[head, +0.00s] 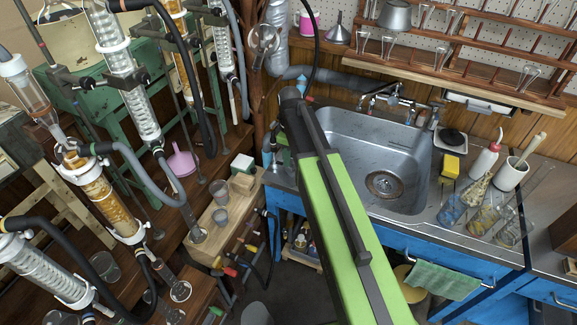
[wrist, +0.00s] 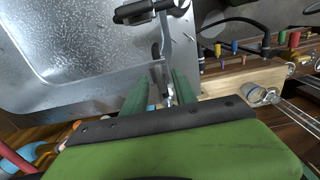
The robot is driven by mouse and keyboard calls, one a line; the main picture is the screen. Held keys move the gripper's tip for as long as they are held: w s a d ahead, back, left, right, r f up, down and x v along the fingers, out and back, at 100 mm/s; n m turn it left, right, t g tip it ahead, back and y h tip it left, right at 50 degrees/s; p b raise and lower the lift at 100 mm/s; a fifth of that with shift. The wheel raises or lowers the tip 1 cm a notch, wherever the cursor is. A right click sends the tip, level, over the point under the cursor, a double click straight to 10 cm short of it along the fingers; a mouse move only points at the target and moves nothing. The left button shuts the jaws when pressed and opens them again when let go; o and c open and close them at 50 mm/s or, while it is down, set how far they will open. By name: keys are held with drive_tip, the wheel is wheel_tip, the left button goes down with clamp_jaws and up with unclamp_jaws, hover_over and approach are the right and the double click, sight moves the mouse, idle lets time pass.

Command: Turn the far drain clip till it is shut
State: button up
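My gripper (wrist: 160,84) shows in the wrist view as two dark green fingers, set apart. A thin metal lever (wrist: 165,45) with a black crossbar (wrist: 150,10) stands beyond the fingertips and runs down toward the gap between them. I cannot tell whether this is the far drain clip or whether the fingers touch it. In the head view my green and black arm reaches to the left of the sink and hides much of my gripper. Several small coloured fittings (head: 250,249) sit below the wooden shelf at the left; none is clearly the far clip.
The steel sink (head: 345,150) with its tap (head: 395,97) lies right of my arm. Glass columns (head: 125,70) and black hoses crowd the left. A wooden shelf (head: 205,245) holds beakers. In the wrist view a wooden rail (wrist: 235,82) with coloured parts and a glass vessel (wrist: 260,95) lie right.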

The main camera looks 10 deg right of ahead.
drive_tip(key=shift+f, duration=0.15)
clamp_jaws()
drive_tip(key=shift+m, duration=0.3)
drive_tip(key=m, duration=1.3)
drive_tip(key=shift+m, duration=2.2)
drive_tip(key=shift+w+m, duration=0.1)
drive_tip(key=shift+m, duration=0.2)
